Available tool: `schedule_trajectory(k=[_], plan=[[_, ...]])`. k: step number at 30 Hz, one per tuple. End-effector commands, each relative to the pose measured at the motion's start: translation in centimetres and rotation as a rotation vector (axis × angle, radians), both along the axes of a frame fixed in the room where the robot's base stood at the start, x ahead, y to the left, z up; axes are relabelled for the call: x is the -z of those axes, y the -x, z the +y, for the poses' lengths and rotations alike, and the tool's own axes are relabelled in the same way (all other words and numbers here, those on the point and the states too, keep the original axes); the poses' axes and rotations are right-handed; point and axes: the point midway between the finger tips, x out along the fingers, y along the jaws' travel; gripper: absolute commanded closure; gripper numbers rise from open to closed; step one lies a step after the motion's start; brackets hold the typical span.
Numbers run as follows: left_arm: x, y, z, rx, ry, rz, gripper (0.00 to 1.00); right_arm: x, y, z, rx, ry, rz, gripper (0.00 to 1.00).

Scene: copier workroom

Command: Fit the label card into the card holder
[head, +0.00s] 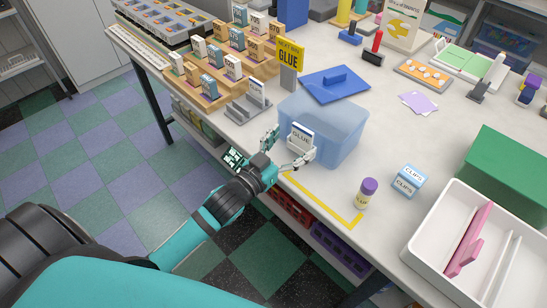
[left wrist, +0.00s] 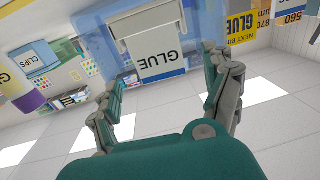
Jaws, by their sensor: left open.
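The label card (head: 300,136), white with the word GLUE and a blue edge, is at the front of the translucent blue bin (head: 345,130). It sits upright in the pale card holder (head: 300,153) on the bin's front wall. How deeply the card is seated cannot be told. My right gripper is not in view.
The blue lid (head: 335,85) lies behind the bin, near a yellow GLUE sign (head: 289,56). A glue bottle (head: 366,193), a clips box (head: 408,180) and a white tray (head: 420,238) stand to the right. A grey stand (head: 246,107) and card rack are at the left.

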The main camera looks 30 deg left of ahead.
Motion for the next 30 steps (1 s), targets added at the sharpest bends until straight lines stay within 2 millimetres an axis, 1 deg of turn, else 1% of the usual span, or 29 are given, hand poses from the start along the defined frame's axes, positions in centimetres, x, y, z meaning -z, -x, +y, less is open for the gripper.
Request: schedule_trajectory(k=[1, 6, 9, 12, 15, 18, 30], plan=[[0.2, 1.2, 0.3, -0.001, 0.000, 0.005, 0.16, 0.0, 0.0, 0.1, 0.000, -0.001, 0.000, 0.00], [0.2, 4.8, 1.3, -0.001, -0.001, 0.006, 0.16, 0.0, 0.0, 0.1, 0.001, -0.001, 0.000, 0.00], [0.2, 6.5, 1.7, -0.001, 0.000, 0.005, 0.16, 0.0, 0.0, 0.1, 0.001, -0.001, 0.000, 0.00], [0.1, 7.6, 2.0, -0.001, 0.000, 0.002, 0.16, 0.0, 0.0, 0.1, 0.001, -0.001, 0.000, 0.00], [0.0, 8.2, 2.2, -0.001, 0.000, 0.002, 0.16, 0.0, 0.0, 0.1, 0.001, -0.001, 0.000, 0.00], [0.0, 8.5, 2.2, 0.000, 0.001, 0.001, 0.16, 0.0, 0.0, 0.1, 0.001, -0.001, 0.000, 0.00], [0.0, 8.4, 2.3, 0.000, 0.000, 0.000, 0.16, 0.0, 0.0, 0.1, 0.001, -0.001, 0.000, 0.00]])
